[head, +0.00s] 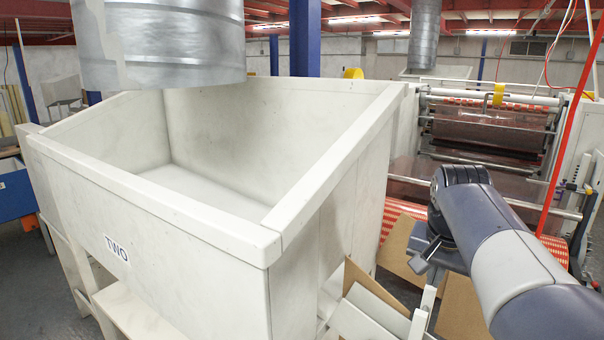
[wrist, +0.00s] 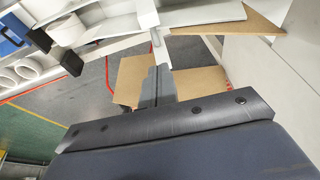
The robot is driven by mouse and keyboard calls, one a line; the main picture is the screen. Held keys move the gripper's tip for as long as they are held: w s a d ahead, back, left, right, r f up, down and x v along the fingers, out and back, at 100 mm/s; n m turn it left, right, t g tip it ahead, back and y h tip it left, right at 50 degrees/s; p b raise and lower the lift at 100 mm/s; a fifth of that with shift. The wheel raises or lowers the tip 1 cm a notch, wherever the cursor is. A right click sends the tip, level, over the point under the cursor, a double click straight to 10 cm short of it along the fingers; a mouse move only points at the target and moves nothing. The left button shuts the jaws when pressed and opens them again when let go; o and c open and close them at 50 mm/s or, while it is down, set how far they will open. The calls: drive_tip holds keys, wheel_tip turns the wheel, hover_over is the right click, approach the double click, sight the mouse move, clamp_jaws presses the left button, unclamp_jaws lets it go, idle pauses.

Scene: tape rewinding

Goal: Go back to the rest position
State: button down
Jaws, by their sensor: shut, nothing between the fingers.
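My gripper (head: 424,264) shows in the head view at the end of my grey and dark blue arm, right of the big white hopper. It points downward above an open cardboard box (head: 462,308) and looks empty. In the wrist view my gripper's grey fingers (wrist: 157,84) are together, with cardboard flaps on both sides. Nothing is held between them. The box's inside is mostly hidden in the head view by my arm and the white chute.
The white hopper (head: 190,222) labelled TWO fills the left and centre, with a metal duct (head: 160,45) above. A white chute (head: 366,315) stands beside the box. A roller machine (head: 490,130) is at the back right, with a red post (head: 572,130). Grey floor (wrist: 110,80) shows in the wrist view.

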drive_tip(key=w+d+b+v, duration=0.1)
drive_tip(key=v, duration=1.1)
drive_tip(key=shift+r+b, duration=0.3)
drive_tip(key=shift+r, duration=0.05)
drive_tip(key=shift+s+f, duration=0.15)
